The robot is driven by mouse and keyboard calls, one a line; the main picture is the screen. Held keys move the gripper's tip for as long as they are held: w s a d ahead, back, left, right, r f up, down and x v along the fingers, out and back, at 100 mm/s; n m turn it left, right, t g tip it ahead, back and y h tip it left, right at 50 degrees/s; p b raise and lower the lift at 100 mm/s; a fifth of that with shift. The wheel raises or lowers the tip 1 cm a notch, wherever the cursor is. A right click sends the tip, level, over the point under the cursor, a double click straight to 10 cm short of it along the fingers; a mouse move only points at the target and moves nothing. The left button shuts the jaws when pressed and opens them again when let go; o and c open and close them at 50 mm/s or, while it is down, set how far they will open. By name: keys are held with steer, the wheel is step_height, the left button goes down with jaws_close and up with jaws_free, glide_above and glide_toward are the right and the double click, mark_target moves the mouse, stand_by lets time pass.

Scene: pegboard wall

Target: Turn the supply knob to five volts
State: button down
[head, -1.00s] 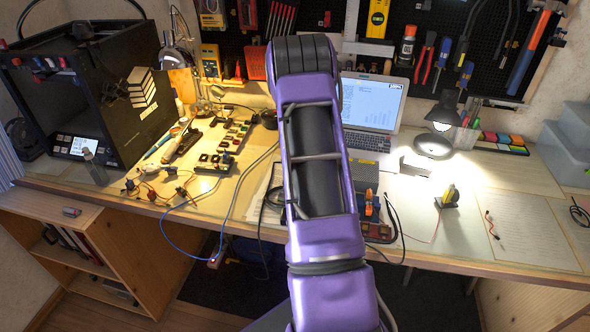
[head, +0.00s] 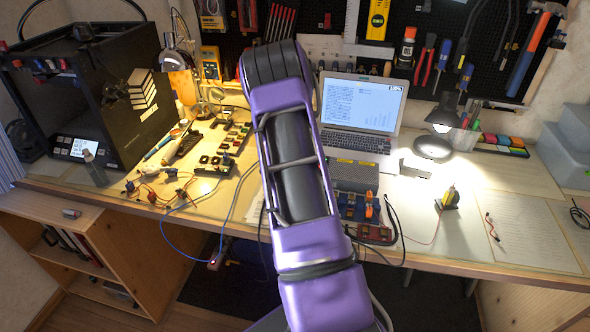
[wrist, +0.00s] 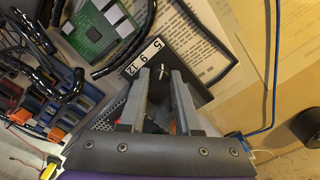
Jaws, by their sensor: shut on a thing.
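The supply (wrist: 192,88) is a dark box in the wrist view, with a white label strip (wrist: 145,57) reading 12, 9 and 5 from lower left to upper right. The knob (wrist: 163,73) sits beside this strip and carries a pale pointer mark. My gripper (wrist: 160,76) is shut on the knob, one finger on each side. The fingers cover much of the knob, and I cannot tell for sure which number the pointer faces. In the head view my arm hides the gripper, and I cannot make out the knob.
A green circuit board (wrist: 98,27) and thick black cables (wrist: 125,58) lie close by in the wrist view. Blue and orange parts (wrist: 45,110) stand at left; a blue cable (wrist: 273,80) runs at right. In the head view, a laptop (head: 358,105) and lamp (head: 440,125) stand behind.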

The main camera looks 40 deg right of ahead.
steer(key=shift+m, duration=0.3)
stand_by(0.4)
steer(key=c, duration=0.9)
jaws_free()
steer(key=shift+r, duration=0.1)
step_height(320, 180, up, 17)
steer(key=p, duration=0.1)
steer(key=shift+w+r, duration=0.15)
